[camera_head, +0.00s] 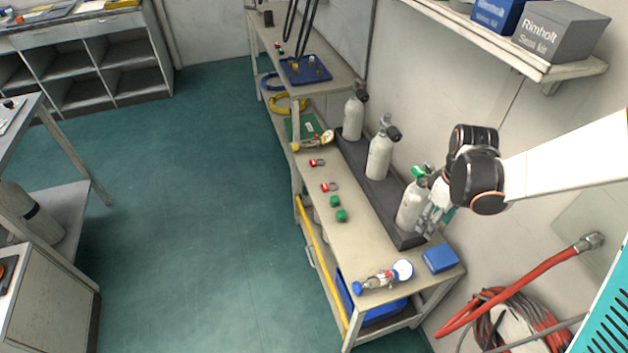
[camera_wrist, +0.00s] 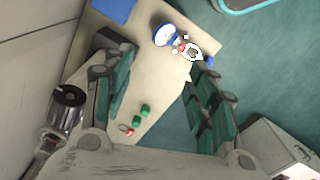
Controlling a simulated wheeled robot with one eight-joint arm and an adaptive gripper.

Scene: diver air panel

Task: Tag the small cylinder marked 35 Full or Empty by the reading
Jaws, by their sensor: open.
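Three pale grey small cylinders stand in a dark rack along the wall: far (camera_head: 353,118), middle (camera_head: 379,160) and near (camera_head: 411,207). No number is readable on any. My gripper (camera_head: 432,217) is beside the near cylinder and partly covers it. In the wrist view my gripper (camera_wrist: 158,62) is open with nothing between its fingers. A gauge with a white face (camera_head: 402,270) and blue-and-metal fitting (camera_head: 375,281) lies on the near bench end; its reading is too small to tell. Two red tag-like pieces (camera_head: 330,187) and two green ones (camera_head: 341,215) lie on the bench.
A blue box (camera_head: 440,259) sits at the bench's near right corner. A yellow-fitted gauge (camera_head: 325,138) is farther along the bench (camera_head: 352,212). A red hose (camera_head: 525,280) hangs on the wall. A shelf with boxes (camera_head: 562,28) juts out above.

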